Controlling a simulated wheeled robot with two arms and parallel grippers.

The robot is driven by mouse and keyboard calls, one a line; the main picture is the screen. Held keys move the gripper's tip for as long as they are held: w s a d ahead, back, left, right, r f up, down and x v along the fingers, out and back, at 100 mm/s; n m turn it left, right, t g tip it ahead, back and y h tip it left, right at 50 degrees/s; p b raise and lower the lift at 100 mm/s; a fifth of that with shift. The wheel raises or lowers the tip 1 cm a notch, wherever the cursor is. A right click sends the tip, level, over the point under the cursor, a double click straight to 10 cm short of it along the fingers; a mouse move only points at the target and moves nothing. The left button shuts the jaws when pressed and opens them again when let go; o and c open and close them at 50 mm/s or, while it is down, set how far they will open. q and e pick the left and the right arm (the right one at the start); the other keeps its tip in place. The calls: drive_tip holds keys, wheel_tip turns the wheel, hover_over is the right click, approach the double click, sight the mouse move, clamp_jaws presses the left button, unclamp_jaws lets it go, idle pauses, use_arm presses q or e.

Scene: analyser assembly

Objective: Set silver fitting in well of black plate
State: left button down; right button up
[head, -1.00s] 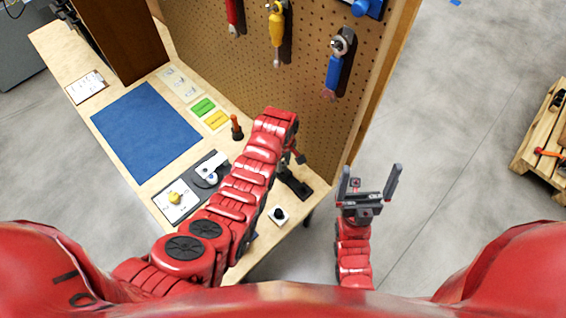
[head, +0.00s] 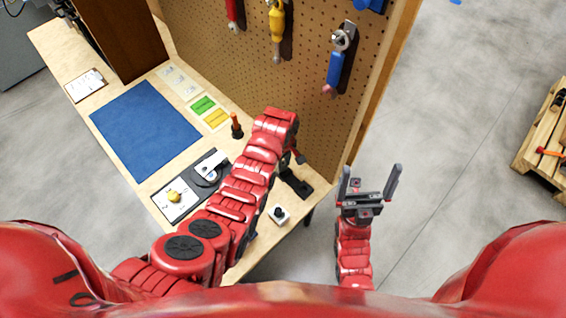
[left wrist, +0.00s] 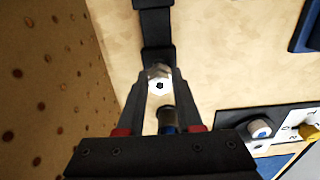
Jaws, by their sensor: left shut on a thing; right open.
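The silver fitting (left wrist: 160,78) is a bright hexagonal piece with a small dark hole, held between the fingertips of my left gripper (left wrist: 161,82) in the left wrist view. The black plate (left wrist: 154,28) lies just beyond it, and the fitting overlaps the plate's near end. I cannot tell whether they touch; the well is not clear to see. In the head view the black plate (head: 296,184) lies at the table's right edge, close to my left gripper (head: 298,157), whose fingers are mostly hidden. My right gripper (head: 370,170) is open and empty, off the table's right side.
A pegboard (head: 285,90) with hanging tools rises behind the table. An orange-handled tool (head: 236,126) stands near it. A white block with a black knob (head: 279,214) sits near the front edge. A blue mat (head: 145,130) lies left. A dark, blue-based cylinder (left wrist: 166,118) shows between my fingers.

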use_arm(q)
drive_tip(key=shift+f+b, duration=1)
drive_tip(key=shift+b, duration=0.05)
idle(1.4)
drive_tip(key=shift+f+b, duration=0.15)
drive_tip(key=shift+b, duration=0.25)
idle(0.8)
drive_tip(key=shift+c, duration=2.4)
unclamp_jaws()
drive_tip(key=shift+s, duration=0.1)
drive_tip(key=o, duration=0.4)
drive_tip(key=shift+f, duration=0.1)
drive_tip(key=shift+c, duration=0.2)
